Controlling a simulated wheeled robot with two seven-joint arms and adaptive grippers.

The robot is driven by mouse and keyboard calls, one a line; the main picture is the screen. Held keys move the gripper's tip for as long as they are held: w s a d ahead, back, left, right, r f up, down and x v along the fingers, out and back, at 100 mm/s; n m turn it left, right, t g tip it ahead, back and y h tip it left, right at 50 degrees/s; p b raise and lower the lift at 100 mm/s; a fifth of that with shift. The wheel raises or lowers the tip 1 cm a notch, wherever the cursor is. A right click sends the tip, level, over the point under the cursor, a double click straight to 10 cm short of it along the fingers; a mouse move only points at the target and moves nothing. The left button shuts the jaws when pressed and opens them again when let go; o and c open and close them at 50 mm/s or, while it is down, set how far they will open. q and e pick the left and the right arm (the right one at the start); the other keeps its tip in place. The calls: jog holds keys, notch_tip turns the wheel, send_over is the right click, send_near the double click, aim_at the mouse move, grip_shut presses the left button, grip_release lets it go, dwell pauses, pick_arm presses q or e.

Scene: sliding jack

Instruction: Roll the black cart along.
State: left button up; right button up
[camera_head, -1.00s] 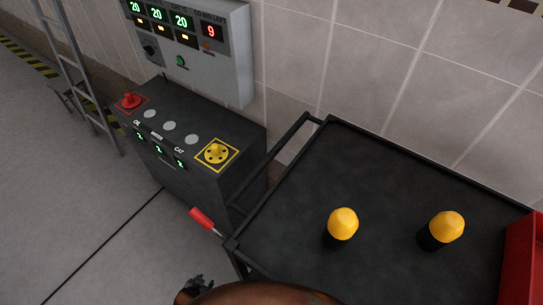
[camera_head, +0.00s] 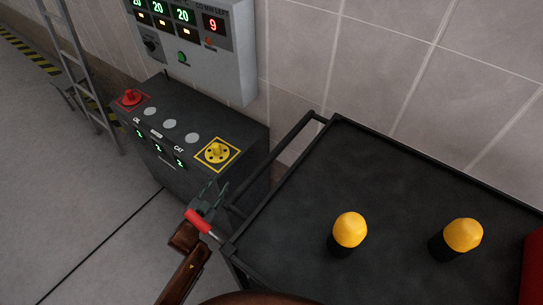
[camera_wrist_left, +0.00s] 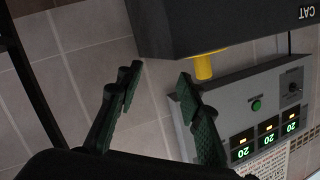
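The black cart (camera_head: 395,190) stands at the lower right against the tiled wall in the head view. Its push bar (camera_head: 268,158) runs along its left side. My left gripper (camera_head: 216,190) is just beyond the red grip, close to the left end of the push bar. In the left wrist view, its two fingers (camera_wrist_left: 160,88) are apart with nothing between them. Whether it touches the bar is unclear. My right gripper is not in view.
Two yellow-topped black cylinders (camera_head: 350,230) (camera_head: 463,235) stand on the cart, with a red object (camera_head: 533,270) at its right edge. A dark control console (camera_head: 190,145) stands left of the cart, below a grey wall panel (camera_head: 195,45). Open floor (camera_head: 60,200) lies left.

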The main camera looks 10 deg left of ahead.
pick_arm(q)
jog(key=w+d+r+m+t+h, duration=0.1)
jog(key=w+d+r+m+h, duration=0.2)
jog(key=r, duration=0.2)
jog(key=w+d+r+m+t+h, duration=0.2)
jog(key=w+d+r+m+h, duration=0.1)
jog(key=r, duration=0.3)
jog(key=m+g+h, duration=1.3)
jog(key=m+g, duration=0.5)
jog(key=m, duration=0.4)
send_near(272, 157)
jog(key=w+d, duration=0.1)
jog(key=d, duration=0.1)
jog(key=x, duration=0.7)
jog(key=shift+d+f, duration=0.25)
jog(key=shift+d, duration=0.05)
grip_shut()
